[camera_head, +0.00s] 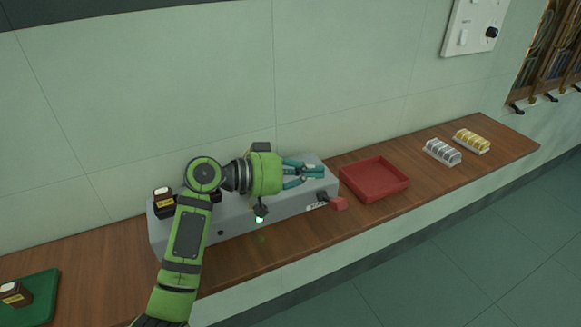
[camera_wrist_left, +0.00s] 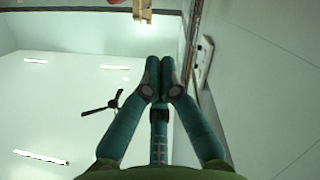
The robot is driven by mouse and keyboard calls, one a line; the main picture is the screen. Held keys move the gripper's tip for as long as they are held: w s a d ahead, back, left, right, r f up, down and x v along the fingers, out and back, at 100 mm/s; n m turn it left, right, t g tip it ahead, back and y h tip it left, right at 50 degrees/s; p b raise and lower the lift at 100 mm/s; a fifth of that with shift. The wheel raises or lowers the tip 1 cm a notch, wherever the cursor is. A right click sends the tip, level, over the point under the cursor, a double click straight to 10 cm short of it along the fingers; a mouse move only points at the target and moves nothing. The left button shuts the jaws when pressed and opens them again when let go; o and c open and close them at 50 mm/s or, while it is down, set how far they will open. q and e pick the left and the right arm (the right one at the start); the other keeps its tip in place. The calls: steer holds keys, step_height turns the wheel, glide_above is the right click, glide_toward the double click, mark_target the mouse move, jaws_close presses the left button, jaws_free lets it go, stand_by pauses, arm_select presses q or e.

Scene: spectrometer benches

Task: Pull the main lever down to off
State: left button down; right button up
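A lever with a red block-shaped grip (camera_head: 339,204) and a dark base sticks out from the front right of a long grey instrument housing (camera_head: 285,207) on the bench. A small white label is beside it; its writing is too small to read. My left gripper (camera_head: 320,171) is over the right part of the housing, above and slightly left of the red grip, and apart from it. In the left wrist view its teal fingertips (camera_wrist_left: 160,65) meet with nothing visible between them. My right gripper is in neither view.
A red tray (camera_head: 374,197) is right of the housing, with sample racks (camera_head: 442,151) farther right. A green mat (camera_head: 30,300) with a dark bottle is at far left. A white wall panel (camera_head: 462,40) has a dark knob. The wrist view shows ceiling lights and a fan.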

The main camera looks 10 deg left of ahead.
mark_target(331, 201)
arm_select(q)
steer(key=d+f, duration=0.1)
steer(key=d+f+p, duration=0.1)
steer(key=d+f, duration=0.1)
steer(key=f, duration=0.1)
steer(key=shift+s+p, duration=0.25)
steer(key=shift+p, duration=0.05)
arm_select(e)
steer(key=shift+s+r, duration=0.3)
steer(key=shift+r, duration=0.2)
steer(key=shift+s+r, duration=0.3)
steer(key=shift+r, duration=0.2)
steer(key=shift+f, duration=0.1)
arm_select(q)
steer(key=shift+s+d+f+m+b, duration=0.2)
steer(key=shift+m+b, duration=0.2)
steer(key=shift+b, duration=0.2)
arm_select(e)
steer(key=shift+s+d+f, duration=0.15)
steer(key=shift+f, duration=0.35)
arm_select(q)
steer(key=shift+f, duration=0.1)
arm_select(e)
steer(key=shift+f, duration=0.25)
